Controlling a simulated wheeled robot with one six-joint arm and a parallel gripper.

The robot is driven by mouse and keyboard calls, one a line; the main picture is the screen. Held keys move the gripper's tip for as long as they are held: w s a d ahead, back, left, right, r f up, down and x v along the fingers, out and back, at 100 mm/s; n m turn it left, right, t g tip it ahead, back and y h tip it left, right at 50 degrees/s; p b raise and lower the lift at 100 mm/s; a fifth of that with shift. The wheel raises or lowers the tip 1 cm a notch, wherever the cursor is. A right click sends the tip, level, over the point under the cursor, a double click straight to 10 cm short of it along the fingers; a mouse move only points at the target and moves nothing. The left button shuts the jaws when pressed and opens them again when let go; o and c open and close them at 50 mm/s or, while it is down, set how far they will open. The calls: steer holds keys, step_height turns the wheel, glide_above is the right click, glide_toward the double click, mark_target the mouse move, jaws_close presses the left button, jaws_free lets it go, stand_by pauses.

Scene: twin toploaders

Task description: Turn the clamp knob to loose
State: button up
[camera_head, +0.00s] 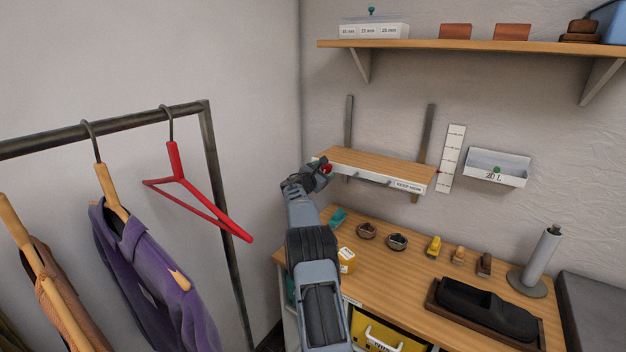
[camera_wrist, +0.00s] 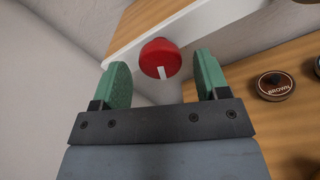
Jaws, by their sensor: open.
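A red round knob (camera_wrist: 160,58) with a white pointer mark sits on the pale front edge of a small wooden wall shelf (camera_head: 378,164). In the wrist view the white mark points down and slightly right. The knob also shows in the head view (camera_head: 327,169), partly covered by my gripper. My gripper (camera_wrist: 157,82) is open, with one green-padded finger to each side of the knob. The fingers appear apart from it, with nothing held. Any writing around the knob cannot be read.
The shelf hangs on two dark vertical rails beside a white scale (camera_head: 451,158). Below is a wooden workbench (camera_head: 400,275) with tins, brushes and a dark shoe tray (camera_head: 440,303). A clothes rack (camera_head: 222,180) with hangers stands left. A higher shelf (camera_head: 470,45) runs above.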

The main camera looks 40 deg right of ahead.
steer(key=b+v, duration=0.4)
steer(key=v, duration=0.9)
steer(key=shift+a+b, duration=0.2)
steer(key=shift+b, duration=0.2)
steer(key=shift+d+f, duration=0.1)
